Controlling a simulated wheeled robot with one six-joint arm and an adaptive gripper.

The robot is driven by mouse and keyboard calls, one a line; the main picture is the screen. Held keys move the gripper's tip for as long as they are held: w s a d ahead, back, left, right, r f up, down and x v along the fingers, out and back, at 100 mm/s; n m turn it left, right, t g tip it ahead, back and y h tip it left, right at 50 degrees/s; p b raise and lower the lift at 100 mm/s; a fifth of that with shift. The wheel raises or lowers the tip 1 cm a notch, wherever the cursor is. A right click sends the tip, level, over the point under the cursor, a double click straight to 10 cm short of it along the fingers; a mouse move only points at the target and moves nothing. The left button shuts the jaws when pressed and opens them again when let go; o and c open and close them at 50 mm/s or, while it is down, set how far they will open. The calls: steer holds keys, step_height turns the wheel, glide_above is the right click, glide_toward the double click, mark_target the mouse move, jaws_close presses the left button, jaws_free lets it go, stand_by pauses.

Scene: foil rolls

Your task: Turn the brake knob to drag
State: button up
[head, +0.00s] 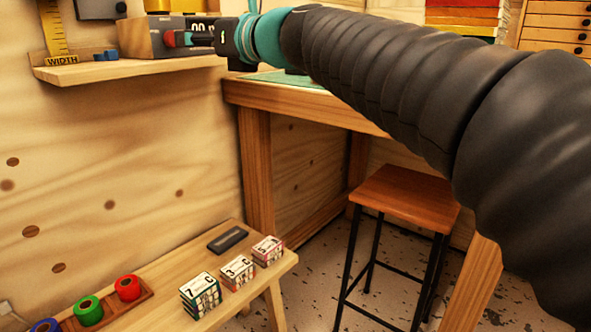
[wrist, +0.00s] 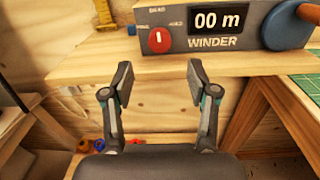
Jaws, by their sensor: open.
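The winder (wrist: 240,42) is a grey box reading "00 m" on a wooden shelf. Its red brake knob (wrist: 159,42) sits on the left of its front face, with a white mark that looks roughly upright. Small labels surround the knob; the top one seems to read DRAG, and the side ones are too blurred to read surely. My gripper (wrist: 159,78) is open and empty, its two fingers apart, below and in front of the knob in the wrist view. In the head view my gripper (head: 192,38) is close to the red knob (head: 170,39) and partly hides the winder (head: 140,38).
The shelf (head: 130,69) also holds a yellow width ruler (head: 55,28) and a small blue piece. A workbench (head: 300,97) stands right, with a stool (head: 405,198) below. A low bench (head: 150,290) holds coloured rolls and boxes.

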steer(key=v, duration=0.7)
steer(key=s+d+f+n+g+h, duration=0.1)
steer(key=s+d+f+n+h, duration=0.1)
steer(key=f, duration=0.4)
steer(key=s+d+f+n+h+p, duration=0.1)
steer(key=s+d+f+n+h, duration=0.1)
steer(key=f+n, duration=0.4)
steer(key=s+d+f+n+g+h+p, duration=0.1)
steer(key=s+d+f+n+h, duration=0.1)
steer(key=d+f+n, duration=0.3)
steer(key=shift+s+d+f+g+h, duration=0.3)
steer(key=shift+s+d+f, duration=0.15)
steer(key=shift+s+f, duration=0.25)
